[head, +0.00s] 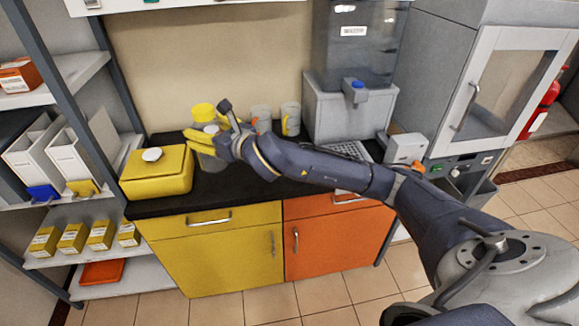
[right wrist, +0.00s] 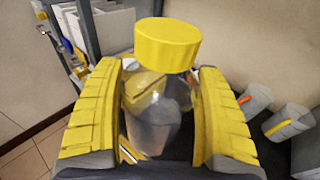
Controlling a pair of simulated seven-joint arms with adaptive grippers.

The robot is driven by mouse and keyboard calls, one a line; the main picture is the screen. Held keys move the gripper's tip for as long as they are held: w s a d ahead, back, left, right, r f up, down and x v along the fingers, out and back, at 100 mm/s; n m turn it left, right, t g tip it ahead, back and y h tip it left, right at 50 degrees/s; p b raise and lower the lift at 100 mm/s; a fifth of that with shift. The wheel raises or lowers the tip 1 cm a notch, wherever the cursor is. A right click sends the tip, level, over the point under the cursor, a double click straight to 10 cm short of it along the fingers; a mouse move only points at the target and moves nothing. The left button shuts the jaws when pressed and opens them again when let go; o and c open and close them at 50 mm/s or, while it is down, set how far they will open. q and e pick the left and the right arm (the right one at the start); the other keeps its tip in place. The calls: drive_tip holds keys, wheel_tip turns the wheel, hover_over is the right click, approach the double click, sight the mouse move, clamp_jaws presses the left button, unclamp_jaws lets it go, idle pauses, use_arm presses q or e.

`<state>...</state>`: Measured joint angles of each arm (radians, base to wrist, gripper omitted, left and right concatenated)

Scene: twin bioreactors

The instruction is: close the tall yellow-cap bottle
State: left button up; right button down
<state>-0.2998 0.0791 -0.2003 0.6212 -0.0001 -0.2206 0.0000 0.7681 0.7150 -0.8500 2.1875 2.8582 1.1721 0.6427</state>
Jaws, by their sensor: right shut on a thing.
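The tall bottle (right wrist: 152,122) is clear, with a yellow cap (right wrist: 166,45) at its top in the right wrist view. In the head view the yellow cap (head: 203,112) shows above my right gripper (head: 200,141), and the bottle's lower body (head: 209,161) shows below the fingers. My right gripper's yellow fingers (right wrist: 157,75) are on both sides of the bottle body, below the cap, and shut on it. Whether the cap is fully seated cannot be told; the neck is mostly hidden. My left gripper is not in view.
A yellow box (head: 157,178) with a white knob stands left of the bottle on the black counter (head: 170,206). A dispenser (head: 350,105) is farther right. A shelf rack (head: 125,90) stands at left.

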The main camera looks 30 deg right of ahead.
drive_tip(key=w+d+r+m+t+h, duration=0.1)
drive_tip(key=w+d+r+m+h, duration=0.3)
drive_tip(key=d, duration=0.5)
drive_tip(key=d+m+g+h, duration=0.2)
drive_tip(key=d+m+h, duration=0.4)
drive_tip(key=d, duration=1.2)
drive_tip(key=h, duration=0.3)
drive_tip(key=shift+s+r+h, duration=0.2)
drive_tip(key=shift+s+h, duration=0.15)
drive_tip(key=shift+h, duration=0.05)
wheel_tip(320, 180, down, 16)
drive_tip(key=shift+r, duration=0.15)
drive_tip(key=shift+f, duration=2.15)
drive_tip(key=shift+f, duration=0.1)
